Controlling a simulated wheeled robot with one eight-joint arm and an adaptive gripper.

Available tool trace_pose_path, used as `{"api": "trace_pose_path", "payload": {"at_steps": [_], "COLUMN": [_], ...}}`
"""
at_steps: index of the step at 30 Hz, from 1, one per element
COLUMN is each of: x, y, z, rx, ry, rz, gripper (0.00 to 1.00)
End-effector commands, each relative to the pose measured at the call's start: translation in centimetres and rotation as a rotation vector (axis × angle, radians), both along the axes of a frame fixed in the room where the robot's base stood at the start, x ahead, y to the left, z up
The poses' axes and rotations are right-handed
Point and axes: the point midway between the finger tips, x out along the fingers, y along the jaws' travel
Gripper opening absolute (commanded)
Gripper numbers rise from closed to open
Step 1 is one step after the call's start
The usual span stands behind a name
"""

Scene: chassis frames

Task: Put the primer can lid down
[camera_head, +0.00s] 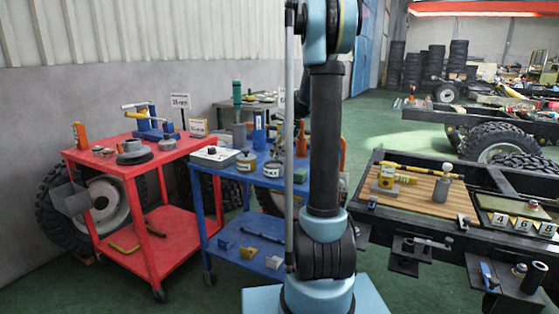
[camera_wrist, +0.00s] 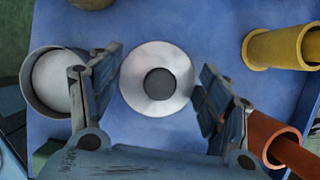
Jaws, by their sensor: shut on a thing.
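In the wrist view my gripper (camera_wrist: 160,76) is shut on the primer can lid (camera_wrist: 136,83), with one finger at each side. The lid is a round, pale metal disc with a dark round centre, seen from above over a blue surface. I cannot tell its height over that surface. An open grey can (camera_wrist: 35,90) with a pale inside is at the left, partly covered by the left finger. In the head view my arm hides part of the blue cart (camera_head: 268,182), and my gripper cannot be made out there.
In the head view, cans (camera_head: 246,162) and a white tray (camera_head: 215,156) crowd the blue cart's top. A red cart (camera_head: 125,168) stands left, a chassis bench right.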

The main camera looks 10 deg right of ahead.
Motion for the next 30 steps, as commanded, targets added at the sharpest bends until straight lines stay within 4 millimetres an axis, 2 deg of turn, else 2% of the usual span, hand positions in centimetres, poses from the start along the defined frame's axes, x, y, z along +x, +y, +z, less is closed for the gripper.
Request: {"api": "trace_pose_path", "payload": {"at_steps": [7,17,18,19,30], "x": [0.0,0.0,0.0,0.0,0.0], "y": [0.0,-0.1,-0.1,-0.1,-0.2], "z": [-3.1,-3.4,-3.4,-3.4,-3.3], "rx": [0.000,0.000,0.000,0.000,0.000], "ry": [0.000,0.000,0.000,0.001,0.000], "rz": [0.000,-0.001,-0.001,-0.002,-0.002], "gripper": [0.47,0.47,0.75,0.79,0.79]}}
